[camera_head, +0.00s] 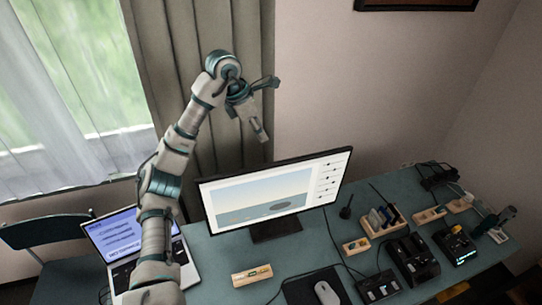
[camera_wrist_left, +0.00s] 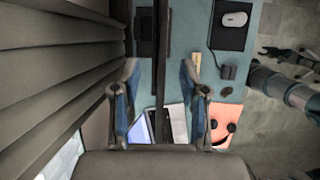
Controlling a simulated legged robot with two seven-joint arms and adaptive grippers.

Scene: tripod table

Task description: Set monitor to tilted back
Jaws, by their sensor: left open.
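The monitor (camera_head: 262,193) stands on its dark stand on the teal desk, its lit screen facing me and looking near upright. From above in the left wrist view the monitor (camera_wrist_left: 162,60) is a thin dark band, with its stand foot to the left. My left gripper (camera_head: 268,110) is open and empty, above and behind the monitor's top edge in the head view. In the wrist view its two fingers (camera_wrist_left: 161,76) are spread on either side of the band's line. I see no contact. My right gripper cannot be made out.
A laptop (camera_head: 118,238) is at the left, partly hidden by my left arm. A mouse (camera_head: 326,293) on a dark pad and a small wooden block (camera_head: 252,276) lie in front. Several holders and devices (camera_head: 413,258) crowd the right side. The curtain (camera_head: 200,60) hangs behind my left gripper.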

